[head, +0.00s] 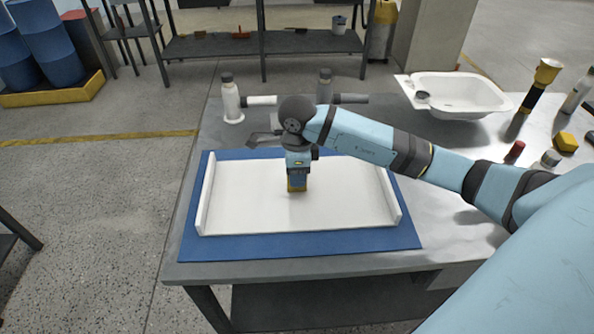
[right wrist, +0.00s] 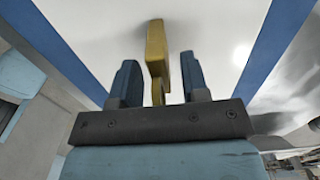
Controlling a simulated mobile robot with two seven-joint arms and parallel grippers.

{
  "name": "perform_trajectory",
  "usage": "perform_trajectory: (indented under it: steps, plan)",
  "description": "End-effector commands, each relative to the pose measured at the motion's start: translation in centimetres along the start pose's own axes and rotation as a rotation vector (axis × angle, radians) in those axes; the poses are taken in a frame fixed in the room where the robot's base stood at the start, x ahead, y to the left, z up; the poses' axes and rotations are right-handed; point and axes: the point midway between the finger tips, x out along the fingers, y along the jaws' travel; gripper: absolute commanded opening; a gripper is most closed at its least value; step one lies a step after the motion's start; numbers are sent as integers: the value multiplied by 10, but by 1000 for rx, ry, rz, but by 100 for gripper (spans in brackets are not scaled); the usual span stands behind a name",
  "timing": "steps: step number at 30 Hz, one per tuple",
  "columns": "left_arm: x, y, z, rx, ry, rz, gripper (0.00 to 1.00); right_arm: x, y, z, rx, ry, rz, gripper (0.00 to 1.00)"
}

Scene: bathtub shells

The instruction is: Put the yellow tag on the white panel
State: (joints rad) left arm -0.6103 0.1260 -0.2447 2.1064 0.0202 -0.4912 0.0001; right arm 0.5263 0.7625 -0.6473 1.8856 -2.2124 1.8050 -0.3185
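The white panel (head: 245,205) lies flat on a blue mat, with raised rims at its left and right ends. The yellow tag (right wrist: 157,50) stands out from the panel's white surface in the right wrist view; in the head view it shows low (head: 297,188) near the panel's middle. My right gripper (right wrist: 158,82) points down over the panel. Its two dark blue fingers are on either side of the tag's narrow end, with white gaps visible between tag and fingers. The tag's contact with the panel is hard to make out. My left gripper is not in view.
The blue mat (head: 310,244) lies on a grey table (head: 180,245). Behind the panel stand a white bottle (head: 230,101) and a grey bottle (head: 324,88). A white tub (head: 463,96) is at the back right. Several small items, including a yellow block (head: 565,142), lie at the right.

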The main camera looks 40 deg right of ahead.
Motion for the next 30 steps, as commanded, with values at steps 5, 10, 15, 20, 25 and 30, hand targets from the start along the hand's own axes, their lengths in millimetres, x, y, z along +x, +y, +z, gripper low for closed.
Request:
perform_trajectory:
  steps: [5,10,15,20,25,30]
  plan:
    - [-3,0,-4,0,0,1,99,-6,0,0,0,-1,0,42]
    - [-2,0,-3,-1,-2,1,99,-30,-1,0,-1,-2,-4,42]
    - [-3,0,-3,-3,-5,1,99,-68,-1,1,-1,-3,-5,42]
    - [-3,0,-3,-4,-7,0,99,-99,-1,0,0,-2,-3,42]
    - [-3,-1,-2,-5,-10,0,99,-118,0,0,1,-2,-2,42]
    - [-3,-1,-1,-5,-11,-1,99,-124,0,0,0,0,0,42]
